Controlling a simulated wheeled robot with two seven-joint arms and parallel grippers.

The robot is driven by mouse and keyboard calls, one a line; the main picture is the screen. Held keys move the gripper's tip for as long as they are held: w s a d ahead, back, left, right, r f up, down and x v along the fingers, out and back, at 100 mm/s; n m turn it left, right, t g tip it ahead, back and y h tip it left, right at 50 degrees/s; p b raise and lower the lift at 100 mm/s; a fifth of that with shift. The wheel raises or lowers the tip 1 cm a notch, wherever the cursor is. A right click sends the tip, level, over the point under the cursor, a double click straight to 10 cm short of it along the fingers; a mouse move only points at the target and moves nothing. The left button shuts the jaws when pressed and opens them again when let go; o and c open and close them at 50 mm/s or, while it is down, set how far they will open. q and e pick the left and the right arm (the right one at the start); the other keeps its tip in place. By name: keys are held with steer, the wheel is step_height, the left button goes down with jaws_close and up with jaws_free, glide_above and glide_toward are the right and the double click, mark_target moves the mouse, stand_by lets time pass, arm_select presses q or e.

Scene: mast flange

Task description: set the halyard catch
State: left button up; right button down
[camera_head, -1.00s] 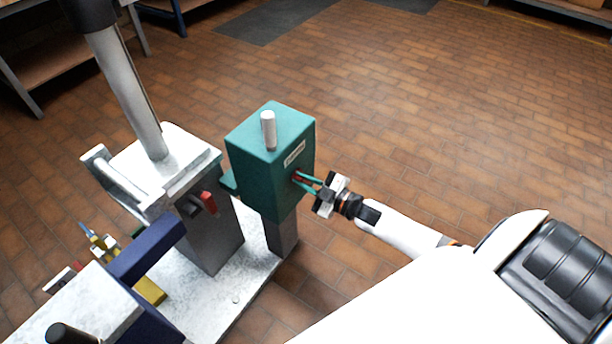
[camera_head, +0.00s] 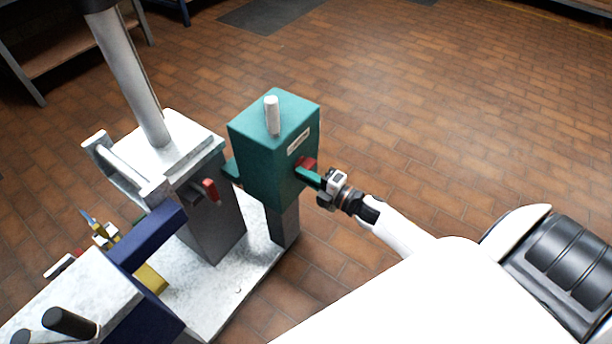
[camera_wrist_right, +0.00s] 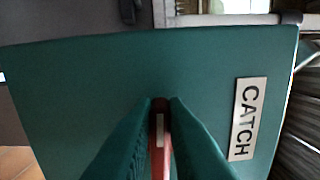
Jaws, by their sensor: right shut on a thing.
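The catch is a teal box (camera_head: 268,150) on a grey post, with a white pin (camera_head: 272,115) standing on its top. Its label (camera_wrist_right: 243,118) reads "CATCH" in the right wrist view. A red lever (camera_head: 306,163) sticks out of the box's right face; it also shows as a red bar with a pale stripe in the wrist view (camera_wrist_right: 160,145). My right gripper (camera_head: 310,176) is shut on the red lever, its teal fingers on both sides of it. The fingers hide part of the lever. My left gripper is not in view.
A grey mast (camera_head: 130,75) rises from a pale metal housing (camera_head: 178,145) left of the box. A second red lever (camera_head: 210,190) is on that housing. A dark blue bar (camera_head: 147,238) and yellow parts (camera_head: 150,278) lie nearer. Open brick floor (camera_head: 440,120) is at the right.

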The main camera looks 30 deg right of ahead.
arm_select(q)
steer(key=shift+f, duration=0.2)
arm_select(e)
steer(key=shift+s+f+n, duration=0.1)
steer(key=shift+f+n, duration=0.1)
steer(key=shift+n, duration=0.3)
steer(key=c, duration=1.4)
jaws_free()
steer(key=shift+c, duration=0.2)
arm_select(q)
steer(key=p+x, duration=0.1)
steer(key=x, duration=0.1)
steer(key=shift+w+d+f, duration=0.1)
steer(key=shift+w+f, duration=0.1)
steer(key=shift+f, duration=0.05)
arm_select(e)
steer(key=v, duration=1.2)
